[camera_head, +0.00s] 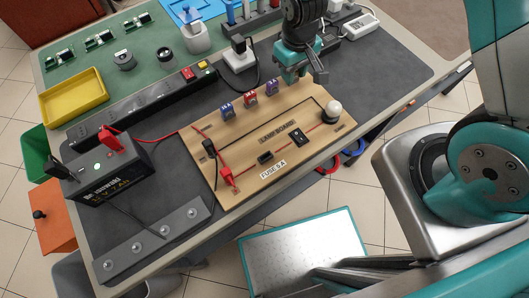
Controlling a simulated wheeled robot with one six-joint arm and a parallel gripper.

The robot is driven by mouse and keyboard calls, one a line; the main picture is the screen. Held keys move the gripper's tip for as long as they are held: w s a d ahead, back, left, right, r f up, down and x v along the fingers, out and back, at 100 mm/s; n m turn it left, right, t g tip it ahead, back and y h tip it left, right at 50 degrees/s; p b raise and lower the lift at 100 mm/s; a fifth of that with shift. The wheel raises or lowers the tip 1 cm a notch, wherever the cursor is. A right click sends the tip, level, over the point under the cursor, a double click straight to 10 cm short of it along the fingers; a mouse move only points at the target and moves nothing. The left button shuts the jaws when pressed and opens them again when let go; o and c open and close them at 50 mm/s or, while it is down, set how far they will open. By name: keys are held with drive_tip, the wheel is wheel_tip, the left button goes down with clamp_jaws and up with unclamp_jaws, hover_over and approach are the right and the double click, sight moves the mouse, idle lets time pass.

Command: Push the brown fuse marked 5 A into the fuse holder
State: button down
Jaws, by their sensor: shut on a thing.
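My gripper (300,77) is at the back of the wooden lamp board (210,165), at the right end of a row of small fuses. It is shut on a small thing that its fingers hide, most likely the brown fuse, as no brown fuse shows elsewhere. I cannot read the 5 A mark. The fuse holder (265,157) is a small black block near the front of the board, just behind a white fuse label (273,169). My gripper is well behind it and to the right.
A blue-violet fuse (227,111), a red fuse (250,98) and a violet fuse (271,88) stand left of my gripper. A black switch (297,139) and a white lamp (332,112) are on the right. A red clip (227,177) and a battery (110,170) are left.

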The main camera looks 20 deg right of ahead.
drive_tip(key=shift+r, duration=0.15)
drive_tip(key=shift+r+p, duration=2.6)
drive_tip(key=shift+r, duration=0.3)
drive_tip(key=shift+s+a, duration=0.1)
drive_tip(key=shift+s, duration=0.05)
approach(266, 158)
drive_tip(key=f+b, duration=0.1)
drive_tip(key=f, duration=0.2)
drive_tip(key=shift+w+f+b, duration=0.2)
drive_tip(key=shift+f+b, duration=0.05)
drive_tip(key=shift+b, duration=0.1)
drive_tip(key=shift+f+b, duration=0.9)
drive_tip(key=shift+f, duration=0.3)
drive_tip(key=shift+f, duration=0.3)
